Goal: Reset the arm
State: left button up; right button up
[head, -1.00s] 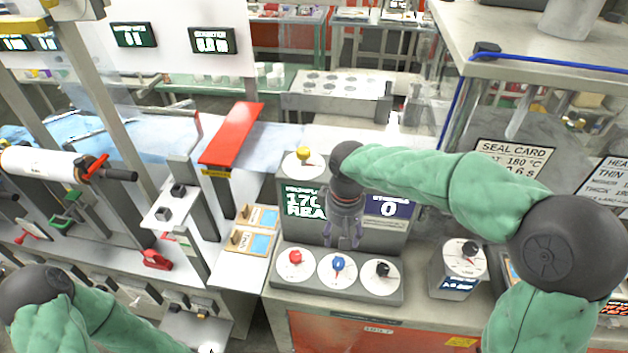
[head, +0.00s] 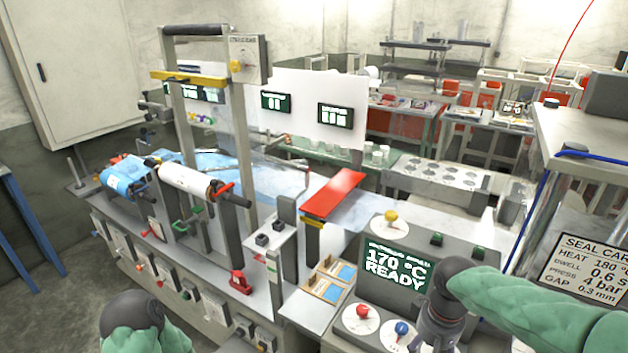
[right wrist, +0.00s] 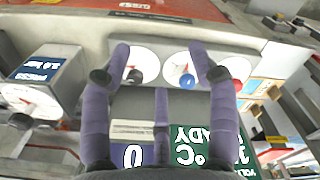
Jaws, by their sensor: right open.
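My right arm, in a green sleeve, comes in from the right in the head view. Its gripper (head: 428,338) hangs in front of the control console (head: 375,299), whose screen reads 170 °C READY. In the right wrist view the purple fingers of the right gripper (right wrist: 160,75) are spread apart with nothing between them. Beyond the fingertips are the console's white dials, with a blue knob (right wrist: 187,82) and a black knob (right wrist: 134,75). My left arm shows only as a dark joint and green sleeve at the bottom left of the head view; its gripper is out of frame.
A red lever plate (head: 333,195) stands left of the console. Film rolls (head: 187,180) sit on the machine at left. A seal card sign (head: 590,270) hangs from a metal stand at right. A red knob (head: 363,311) is close to the right gripper.

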jog(key=w+a+f+y, duration=0.15)
jog(key=a+f, duration=0.35)
jog(key=f, duration=0.6)
jog(key=s+a+f+m, duration=0.1)
jog(key=s+a+f, duration=0.2)
jog(key=f, duration=0.5)
jog(key=s+a+f+m+y, duration=0.1)
jog(key=s+a+f, duration=0.2)
jog(key=s+f, duration=0.2)
jog(key=s+a+f+m+y, duration=0.1)
jog(key=s+a+f, duration=0.2)
jog(key=f, duration=0.8)
jog(key=shift+s+a+f+m, duration=0.25)
jog(key=shift+s+m, duration=0.15)
jog(key=shift+s, duration=0.45)
